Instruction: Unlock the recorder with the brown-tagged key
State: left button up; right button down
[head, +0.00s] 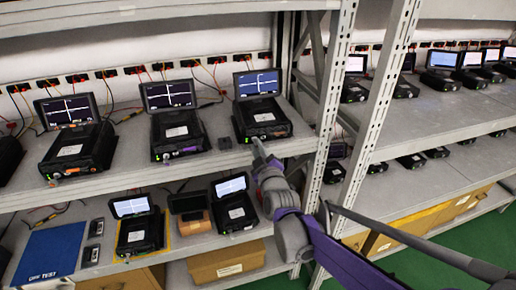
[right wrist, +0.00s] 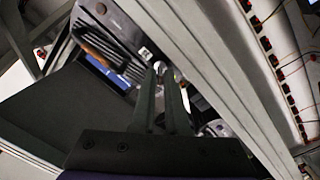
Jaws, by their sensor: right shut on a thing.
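My right gripper (head: 259,148) reaches up to the front edge of the upper shelf, at the front of the rightmost recorder (head: 262,120). This recorder is a black case with a raised lit screen and a white label. In the right wrist view the two dark fingers (right wrist: 161,75) are close together, shut on a small, pale metallic piece, apparently the key. Its tag cannot be made out. The fingertips are close to the recorder's front, but I cannot tell whether the key is in a lock. My left gripper is not in view.
Two similar recorders (head: 178,133) (head: 78,150) stand to the left on the upper shelf (head: 120,176). A small dark block (head: 225,143) sits beside the rightmost one. A perforated rack post (head: 335,100) rises close on the right. More recorders (head: 140,232) and a blue mat (head: 48,252) are below.

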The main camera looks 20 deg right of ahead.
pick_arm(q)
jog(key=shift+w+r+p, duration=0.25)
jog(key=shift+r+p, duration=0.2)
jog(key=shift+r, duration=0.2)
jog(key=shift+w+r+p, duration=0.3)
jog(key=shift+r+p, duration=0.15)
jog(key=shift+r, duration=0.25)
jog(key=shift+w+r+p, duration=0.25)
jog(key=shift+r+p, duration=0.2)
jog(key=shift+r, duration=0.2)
pick_arm(e)
jog(key=shift+m, duration=8.6)
jog(key=c, duration=1.3)
grip_release()
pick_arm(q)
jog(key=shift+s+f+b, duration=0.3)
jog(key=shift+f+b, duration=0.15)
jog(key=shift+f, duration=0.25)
pick_arm(e)
jog(key=s, duration=1)
jog(key=shift+s, duration=0.4)
